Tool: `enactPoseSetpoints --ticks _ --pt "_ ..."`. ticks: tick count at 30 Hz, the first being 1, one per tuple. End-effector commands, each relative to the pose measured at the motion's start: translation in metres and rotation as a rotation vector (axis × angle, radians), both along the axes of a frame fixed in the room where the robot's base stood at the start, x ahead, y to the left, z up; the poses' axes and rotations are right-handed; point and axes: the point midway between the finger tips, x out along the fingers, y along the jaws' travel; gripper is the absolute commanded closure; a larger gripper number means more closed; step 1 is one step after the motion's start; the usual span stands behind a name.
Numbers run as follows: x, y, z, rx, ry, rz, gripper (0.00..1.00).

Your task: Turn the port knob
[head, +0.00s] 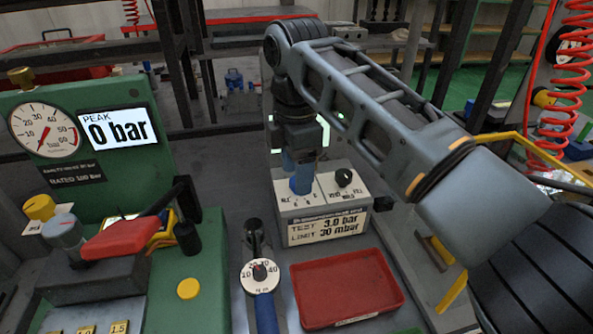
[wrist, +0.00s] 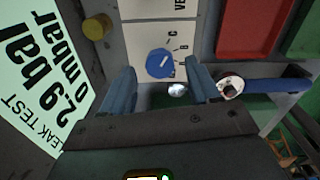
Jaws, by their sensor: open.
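The port knob (wrist: 160,63) is a round blue knob with a white pointer line on a white panel, lettered B and C beside it in the wrist view. My gripper (wrist: 161,72) is open, with one blue-grey finger to each side of the knob and a gap visible on both sides. I cannot tell whether the fingertips reach down past the knob's top. In the head view my gripper (head: 301,160) points down over the valve box (head: 325,228), and the blue knob (head: 301,184) shows just below the fingers. Its lettering there is partly hidden.
A black knob (head: 343,177) sits right of the blue one on the same box. In front are a red tray (head: 347,289) and a blue-handled torque tool with a dial (head: 260,275). A green gauge bench (head: 120,200) stands left. The wrist view shows a leak-test display (wrist: 35,75) reading 2.9 bar.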

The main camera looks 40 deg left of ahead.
Motion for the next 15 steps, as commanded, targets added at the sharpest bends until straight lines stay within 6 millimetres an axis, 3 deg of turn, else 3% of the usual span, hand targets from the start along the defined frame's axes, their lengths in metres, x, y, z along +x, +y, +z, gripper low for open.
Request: enactPoseSetpoints --ticks 12,15 --pt "-0.0003 -0.0001 -0.0105 0.000 0.000 0.001 0.39" --pt "-0.0003 -0.0001 -0.0103 0.000 0.000 0.001 0.49"
